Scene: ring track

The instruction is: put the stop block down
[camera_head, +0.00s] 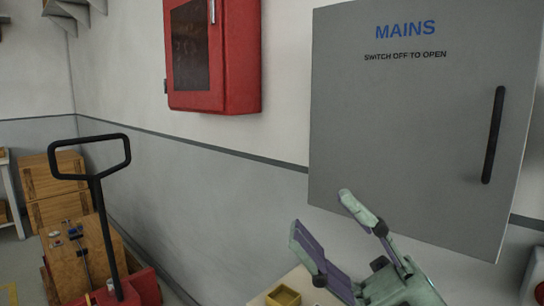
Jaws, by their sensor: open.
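My gripper (322,218) is in the lower middle of the head view, in front of the grey mains cabinet. Its two pale green fingers are spread apart, with nothing seen between them. I cannot make out a stop block for certain. A small yellow open-topped piece (283,297) sits on a pale surface (258,300) at the bottom edge, left of and below my gripper and apart from it. What it is cannot be told, and the picture edge cuts off that surface.
A grey mains cabinet (415,120) with a black handle (493,135) is on the wall at right. A red wall box (212,60) hangs left of it.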

